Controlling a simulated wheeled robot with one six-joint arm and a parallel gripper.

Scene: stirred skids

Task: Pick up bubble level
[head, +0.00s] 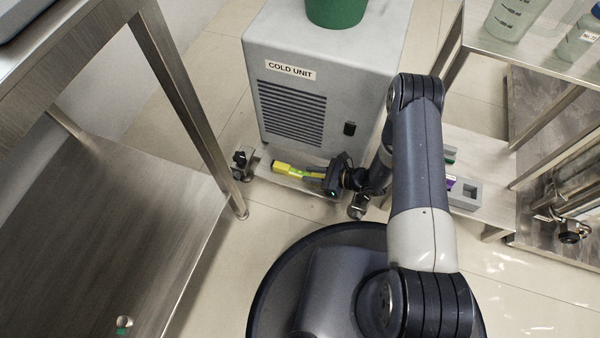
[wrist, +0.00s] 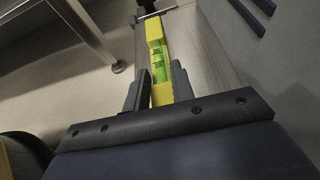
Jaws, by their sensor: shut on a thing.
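The bubble level is a yellow bar with a green vial. In the head view the bubble level (head: 285,169) shows low in front of the grey cold unit, its left end sticking out from my gripper (head: 318,175). In the wrist view the bubble level (wrist: 157,62) runs away from between the two grey fingers of my gripper (wrist: 158,80). The fingers are shut on its near part. The near end is hidden behind the gripper body. I cannot tell whether the level touches the surface below.
The cold unit (head: 320,80) with a green container (head: 336,10) on top stands just behind. A metal table (head: 185,100) with a low shelf (head: 110,240) is at left. At right are a shelf with bottles (head: 515,18) and a grey block (head: 463,193).

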